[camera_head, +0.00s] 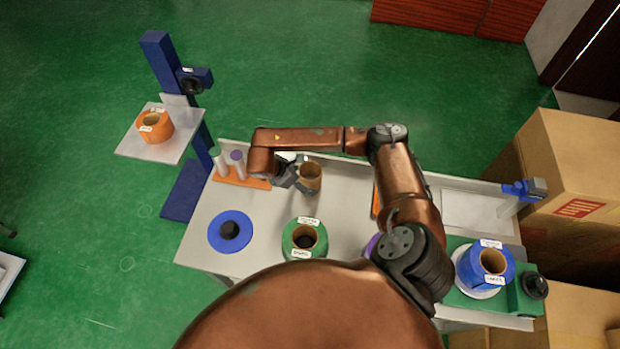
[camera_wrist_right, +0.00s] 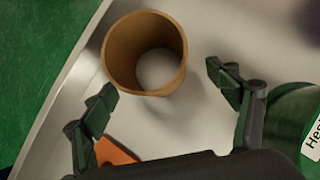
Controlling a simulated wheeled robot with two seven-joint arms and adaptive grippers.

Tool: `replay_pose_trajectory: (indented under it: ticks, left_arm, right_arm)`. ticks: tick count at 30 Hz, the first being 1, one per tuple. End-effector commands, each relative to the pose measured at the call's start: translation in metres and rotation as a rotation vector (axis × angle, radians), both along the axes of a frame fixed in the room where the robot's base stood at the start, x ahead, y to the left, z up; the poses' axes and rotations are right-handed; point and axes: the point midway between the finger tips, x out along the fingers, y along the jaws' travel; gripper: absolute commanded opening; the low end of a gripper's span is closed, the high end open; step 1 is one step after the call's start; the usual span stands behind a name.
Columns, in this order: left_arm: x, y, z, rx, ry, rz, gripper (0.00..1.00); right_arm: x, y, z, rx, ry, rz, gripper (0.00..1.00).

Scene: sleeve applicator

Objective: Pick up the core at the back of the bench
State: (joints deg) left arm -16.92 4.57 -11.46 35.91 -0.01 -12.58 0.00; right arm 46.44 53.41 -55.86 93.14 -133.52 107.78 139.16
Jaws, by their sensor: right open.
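The core, a brown cardboard tube (camera_head: 309,178), stands upright at the back of the bench. It also shows in the right wrist view as an open hollow tube (camera_wrist_right: 143,32) near the top. My right gripper (camera_head: 294,181) is beside the core, on its left in the head view. In the right wrist view the two fingers (camera_wrist_right: 160,84) are spread apart with nothing between them, and the core lies beyond the fingertips. I cannot tell whether a finger touches it. My left gripper is not in view.
On the bench (camera_head: 265,205) are an orange rack with pale tubes (camera_head: 243,181), a blue disc (camera_head: 230,231), a green roll (camera_head: 304,238) and a blue roll (camera_head: 486,263). An orange roll (camera_head: 155,126) sits on a raised stand. Boxes (camera_head: 568,160) crowd the right.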

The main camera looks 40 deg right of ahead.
Motion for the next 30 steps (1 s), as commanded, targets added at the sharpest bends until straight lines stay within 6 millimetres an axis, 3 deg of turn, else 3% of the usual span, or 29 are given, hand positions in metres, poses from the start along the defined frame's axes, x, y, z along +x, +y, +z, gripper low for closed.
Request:
replay_pose_trajectory:
  ticks: [6,11,19,30]
  left_arm:
    - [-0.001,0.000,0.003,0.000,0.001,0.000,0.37]
    - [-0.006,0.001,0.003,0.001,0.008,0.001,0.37]
    - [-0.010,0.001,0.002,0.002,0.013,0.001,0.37]
    - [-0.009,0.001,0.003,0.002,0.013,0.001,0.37]
  right_arm:
    - [0.004,-0.026,-0.019,-0.002,0.002,-0.003,0.81]
    - [0.002,-0.033,-0.034,-0.001,0.002,-0.001,0.81]
    - [0.002,-0.034,-0.036,0.000,0.000,0.000,0.81]
    - [0.002,-0.034,-0.036,0.000,0.000,0.000,0.55]
